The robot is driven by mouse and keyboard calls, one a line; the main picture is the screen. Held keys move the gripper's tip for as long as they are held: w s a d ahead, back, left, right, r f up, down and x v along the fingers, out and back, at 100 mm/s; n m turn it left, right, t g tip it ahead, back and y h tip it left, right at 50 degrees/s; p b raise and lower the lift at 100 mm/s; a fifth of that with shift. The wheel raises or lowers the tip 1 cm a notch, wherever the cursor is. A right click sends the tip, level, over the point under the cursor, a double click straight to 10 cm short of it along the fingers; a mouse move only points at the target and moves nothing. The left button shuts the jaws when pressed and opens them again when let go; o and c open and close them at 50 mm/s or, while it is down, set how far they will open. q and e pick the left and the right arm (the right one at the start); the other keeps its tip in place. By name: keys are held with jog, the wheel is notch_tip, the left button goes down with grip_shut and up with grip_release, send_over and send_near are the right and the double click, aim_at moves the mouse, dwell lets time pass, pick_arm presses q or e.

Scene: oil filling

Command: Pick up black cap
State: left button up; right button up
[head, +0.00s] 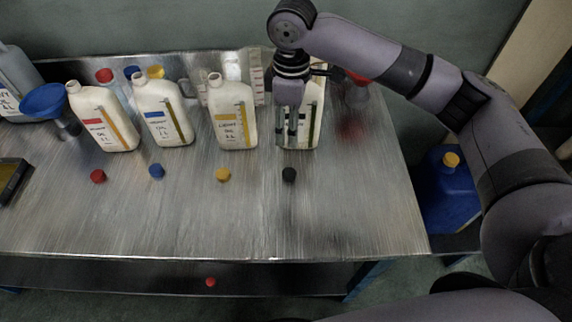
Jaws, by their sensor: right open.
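The black cap (289,174) lies on the metal table (130,222), in front of the rightmost white bottle (313,125). My right gripper (286,140) points down in front of that bottle, with its fingers open and nothing seen between them. The fingertips are behind and above the black cap in the picture, apart from it. The gripper and wrist hide much of the rightmost bottle. My left gripper is not in view.
A yellow cap (223,174), a blue cap (156,170) and a red cap (97,176) lie left in a row. White bottles (233,125) stand behind them. A blue funnel (44,101) is at left. The table front is clear.

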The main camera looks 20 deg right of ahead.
jog(key=p, duration=0.1)
send_over(288, 172)
jog(key=f, duration=1.1)
jog(key=shift+s+d+f, duration=0.1)
jog(key=shift+s+d, duration=0.05)
jog(key=shift+d, duration=0.05)
jog(key=shift+f, duration=0.45)
jog(key=f, duration=0.3)
jog(key=f+p, duration=0.1)
jog(key=f, duration=0.1)
jog(key=shift+a, duration=0.25)
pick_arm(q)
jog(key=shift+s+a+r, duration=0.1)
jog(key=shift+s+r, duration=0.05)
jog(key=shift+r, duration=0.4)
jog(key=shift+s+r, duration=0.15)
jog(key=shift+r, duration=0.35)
pick_arm(e)
jog(key=shift+c, duration=0.3)
jog(key=c, duration=0.7)
